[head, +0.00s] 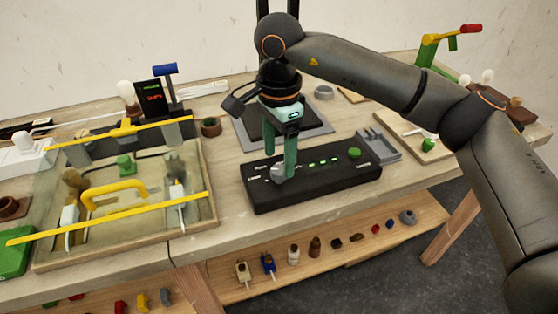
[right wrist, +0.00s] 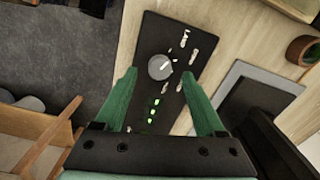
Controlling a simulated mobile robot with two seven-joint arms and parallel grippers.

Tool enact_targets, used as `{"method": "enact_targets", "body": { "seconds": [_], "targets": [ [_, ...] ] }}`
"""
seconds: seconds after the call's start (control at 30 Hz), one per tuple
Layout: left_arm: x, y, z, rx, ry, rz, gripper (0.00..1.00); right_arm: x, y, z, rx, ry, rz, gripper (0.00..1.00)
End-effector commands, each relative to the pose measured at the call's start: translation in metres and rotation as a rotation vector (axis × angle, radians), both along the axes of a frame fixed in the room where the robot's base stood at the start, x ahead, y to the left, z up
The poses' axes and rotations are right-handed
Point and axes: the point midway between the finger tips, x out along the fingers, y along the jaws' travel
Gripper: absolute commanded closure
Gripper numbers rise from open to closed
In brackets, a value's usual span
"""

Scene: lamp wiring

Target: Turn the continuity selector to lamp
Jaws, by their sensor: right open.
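The continuity selector is a round grey knob (head: 279,173) on the left part of a black box (head: 325,190) on the bench. In the right wrist view the knob (right wrist: 159,67) has a pale pointer line slanting toward the upper right; white labels lie around it, too small to read. My right gripper (head: 287,172), with green fingers, points down over the knob. In the right wrist view my right gripper (right wrist: 159,75) is open, one fingertip on each side of the knob; I cannot tell whether they touch it. My left gripper is not in view.
A glass-like case with yellow bars (head: 120,220) stands left of the box. A dark pad on a grey tray (head: 318,129) lies behind it, and a grey open tray (head: 378,146) is at its right. A lower shelf (head: 330,255) holds several small parts.

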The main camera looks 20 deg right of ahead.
Motion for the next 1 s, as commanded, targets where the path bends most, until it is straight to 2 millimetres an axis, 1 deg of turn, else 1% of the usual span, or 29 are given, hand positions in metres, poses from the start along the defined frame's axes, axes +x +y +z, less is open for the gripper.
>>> {"method": "enact_targets", "body": {
  "seconds": [0.03,0.2,0.3,0.43,0.6,1.0],
  "targets": [
    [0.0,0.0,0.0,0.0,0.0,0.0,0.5,0.001,0.001,0.013,0.002,-0.005,0.0,0.28],
    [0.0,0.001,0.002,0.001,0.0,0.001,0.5,0.001,0.0,0.052,0.001,-0.005,-0.001,0.28],
    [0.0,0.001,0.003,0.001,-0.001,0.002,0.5,0.0,0.0,0.071,0.001,-0.003,0.0,0.28],
    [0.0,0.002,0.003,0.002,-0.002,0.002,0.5,0.0,0.0,0.089,0.0,-0.002,-0.001,0.28],
    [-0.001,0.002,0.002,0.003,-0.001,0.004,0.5,0.0,0.0,0.099,0.001,0.0,0.0,0.28],
    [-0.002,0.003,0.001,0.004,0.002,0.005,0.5,0.0,0.0,0.1,0.0,0.0,0.0,0.28]
  ]
}}
